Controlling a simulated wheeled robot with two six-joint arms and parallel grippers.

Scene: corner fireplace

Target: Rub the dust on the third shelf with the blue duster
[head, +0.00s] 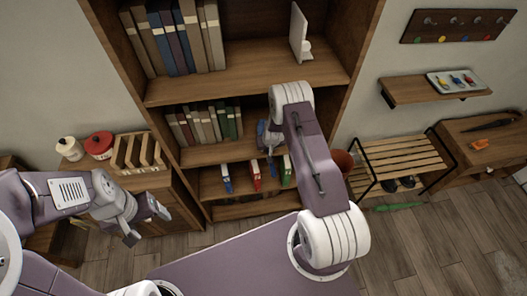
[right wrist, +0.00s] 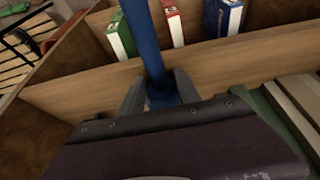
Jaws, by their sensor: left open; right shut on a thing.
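The wooden bookcase (head: 346,45) stands in the middle of the head view, with several shelves. My right gripper (head: 270,138) is at its lower shelves, partly hidden by my right arm. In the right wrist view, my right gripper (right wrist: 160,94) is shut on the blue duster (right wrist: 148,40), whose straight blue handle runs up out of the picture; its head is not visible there. A small blue part of the duster (head: 262,132) shows at the gripper in the head view. My left gripper (head: 147,226) is open and empty at the lower left. I cannot make out dust.
Books (head: 206,124) stand on a middle shelf, and coloured binders (head: 255,176) on the one below. A cabinet with a wooden rack (head: 138,152) and canisters is at the left. A slatted rack (head: 403,160) and a bench are at the right.

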